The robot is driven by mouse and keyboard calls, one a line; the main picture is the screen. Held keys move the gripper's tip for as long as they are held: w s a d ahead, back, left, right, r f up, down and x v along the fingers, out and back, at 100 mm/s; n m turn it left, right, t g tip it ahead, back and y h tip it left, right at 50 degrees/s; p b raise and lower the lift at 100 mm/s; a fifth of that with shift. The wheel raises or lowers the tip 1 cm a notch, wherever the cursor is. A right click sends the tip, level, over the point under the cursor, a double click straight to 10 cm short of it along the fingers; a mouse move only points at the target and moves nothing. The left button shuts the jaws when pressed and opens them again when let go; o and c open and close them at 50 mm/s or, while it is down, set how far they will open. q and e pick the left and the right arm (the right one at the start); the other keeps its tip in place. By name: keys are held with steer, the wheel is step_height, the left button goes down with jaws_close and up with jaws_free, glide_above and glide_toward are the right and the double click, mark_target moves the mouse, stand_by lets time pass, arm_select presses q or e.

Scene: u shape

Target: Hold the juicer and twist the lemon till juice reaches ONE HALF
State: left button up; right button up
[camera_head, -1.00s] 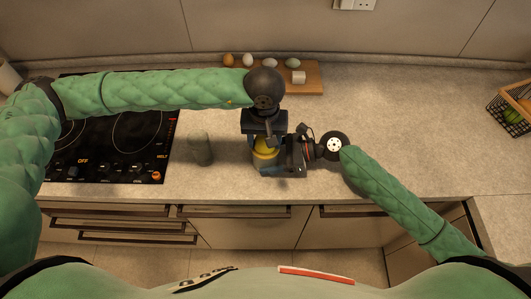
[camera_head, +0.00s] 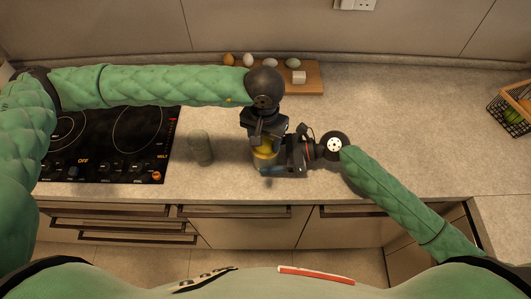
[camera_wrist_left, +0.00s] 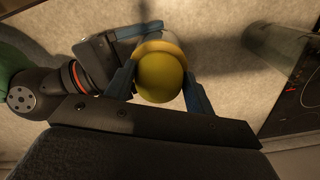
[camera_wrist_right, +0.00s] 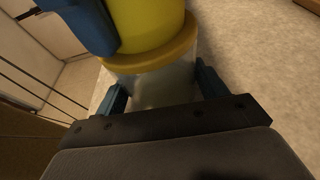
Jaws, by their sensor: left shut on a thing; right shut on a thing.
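The yellow lemon (camera_head: 265,152) sits on the juicer, under my left gripper (camera_head: 266,138). In the left wrist view the lemon (camera_wrist_left: 160,77) is between the blue fingers of my left gripper (camera_wrist_left: 160,88), which is shut on it from above. In the right wrist view the juicer (camera_wrist_right: 155,84) is a clear body with a yellow rim below the lemon (camera_wrist_right: 152,22). My right gripper (camera_wrist_right: 162,92) is shut on this clear body from the side. The juicer stands upright on the counter. The juice level cannot be made out.
A greyish clear cylinder (camera_head: 201,148) stands left of the juicer, beside the black cooktop (camera_head: 110,140). A wooden board (camera_head: 308,79) with several eggs and a pale cube (camera_head: 298,77) lies behind. A wire basket (camera_head: 512,108) is at the far right. The counter right of my arms is clear.

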arm_select(q)
steer(key=m, duration=0.6)
steer(key=shift+m, duration=0.3)
steer(key=shift+r, duration=3.4)
arm_select(e)
steer(key=o, duration=1.4)
steer(key=v, duration=1.2)
